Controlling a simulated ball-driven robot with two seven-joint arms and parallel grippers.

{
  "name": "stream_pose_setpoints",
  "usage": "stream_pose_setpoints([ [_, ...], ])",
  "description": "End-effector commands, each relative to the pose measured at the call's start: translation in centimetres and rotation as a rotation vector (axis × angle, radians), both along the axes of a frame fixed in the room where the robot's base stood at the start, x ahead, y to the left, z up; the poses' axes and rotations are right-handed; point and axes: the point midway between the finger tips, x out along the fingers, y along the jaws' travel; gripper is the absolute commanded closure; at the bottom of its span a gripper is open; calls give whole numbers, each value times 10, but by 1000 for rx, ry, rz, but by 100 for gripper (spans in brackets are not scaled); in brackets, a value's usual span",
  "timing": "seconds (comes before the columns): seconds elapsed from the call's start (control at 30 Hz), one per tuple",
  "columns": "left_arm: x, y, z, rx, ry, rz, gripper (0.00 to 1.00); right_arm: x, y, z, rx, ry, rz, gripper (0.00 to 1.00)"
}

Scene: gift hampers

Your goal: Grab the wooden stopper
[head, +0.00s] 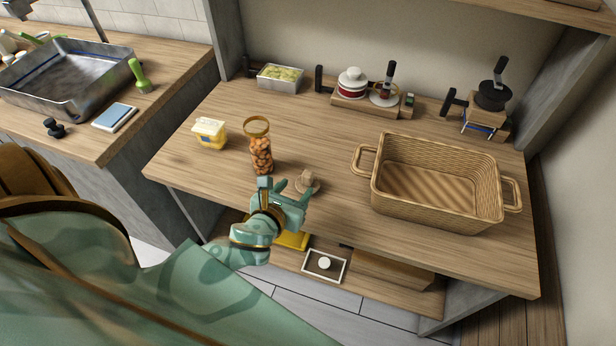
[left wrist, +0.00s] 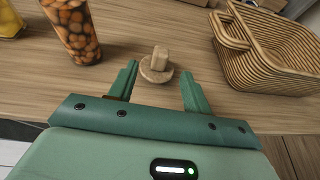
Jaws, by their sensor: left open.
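The wooden stopper (head: 307,182) lies on the table near its front edge, a round disc with a smaller block on top. In the left wrist view the stopper (left wrist: 156,66) sits just beyond the gap between the fingertips, roughly centred. My left gripper (head: 293,186) is open and empty, close to the stopper on its near left side. The gripper's two green fingers (left wrist: 158,80) stand apart in the left wrist view, and the stopper is not clasped. My right gripper is not in view.
A wicker basket (head: 437,212) stands to the right. A tray of green food (head: 281,79) and stacked items line the back. The middle is free.

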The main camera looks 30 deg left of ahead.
Motion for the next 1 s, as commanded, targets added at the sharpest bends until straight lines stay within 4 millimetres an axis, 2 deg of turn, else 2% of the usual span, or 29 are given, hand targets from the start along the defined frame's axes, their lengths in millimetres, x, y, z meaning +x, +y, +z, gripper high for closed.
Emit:
stream_pose_setpoints([
  [0.1,26,4,-13,-3,-1,1,51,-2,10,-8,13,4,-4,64],
  [0.23,43,7,-20,-4,0,1,51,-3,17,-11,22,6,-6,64],
  [0.37,51,8,-23,-5,0,1,51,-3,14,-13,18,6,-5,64],
  [0.57,77,10,-43,-6,2,2,51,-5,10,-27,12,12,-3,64],
  [0.67,89,13,-46,-5,0,0,51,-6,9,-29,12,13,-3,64],
  [0.93,94,13,-47,-6,2,0,51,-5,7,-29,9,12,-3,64],
  [0.97,94,13,-47,-6,2,0,54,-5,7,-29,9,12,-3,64],
  [1.0,93,13,-47,-6,2,0,65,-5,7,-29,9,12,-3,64],
])
